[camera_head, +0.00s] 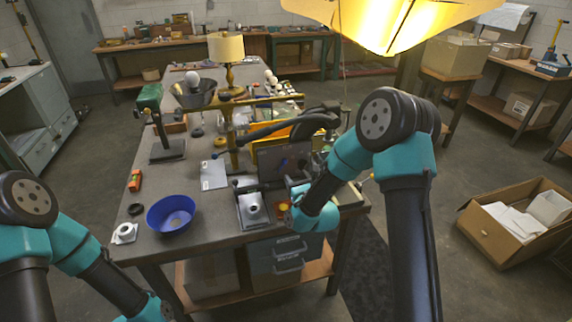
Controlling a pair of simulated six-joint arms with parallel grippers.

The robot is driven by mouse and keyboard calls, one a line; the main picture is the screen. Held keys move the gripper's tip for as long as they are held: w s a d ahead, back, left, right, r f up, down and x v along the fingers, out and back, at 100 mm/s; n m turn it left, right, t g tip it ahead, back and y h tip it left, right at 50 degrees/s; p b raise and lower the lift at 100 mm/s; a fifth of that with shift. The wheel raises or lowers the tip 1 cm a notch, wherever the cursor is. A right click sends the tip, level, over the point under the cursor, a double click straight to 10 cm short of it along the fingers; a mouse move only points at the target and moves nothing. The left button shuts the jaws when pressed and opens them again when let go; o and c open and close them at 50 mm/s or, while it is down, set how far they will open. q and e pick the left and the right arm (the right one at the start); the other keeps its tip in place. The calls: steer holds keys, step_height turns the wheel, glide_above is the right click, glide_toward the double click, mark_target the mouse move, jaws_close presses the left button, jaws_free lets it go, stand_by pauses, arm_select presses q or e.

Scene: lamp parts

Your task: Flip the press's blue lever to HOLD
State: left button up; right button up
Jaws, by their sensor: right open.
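A green press-like stand (150,103) with a dark base stands at the left of the workbench; I cannot make out a blue lever on it. A dark upright panel (270,168) near the right front of the bench bears a small blue part (283,162), which may be a lever; its setting is too small to read. My right gripper (291,188) is open, close in front of that panel and mostly hidden by my wrist; contact cannot be told. My left arm reaches down out of the bottom edge, and its gripper is out of view.
A blue bowl (171,213) and a white part (124,233) are at the bench's left front. A brass post (230,135) and a shaded lamp (226,48) stand further back. A yellow lampshade overhangs the top.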

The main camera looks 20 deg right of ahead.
mark_target(285, 163)
steer(key=w, duration=0.6)
steer(key=w+a, duration=0.1)
steer(key=w, duration=0.2)
steer(key=shift+c, duration=0.5)
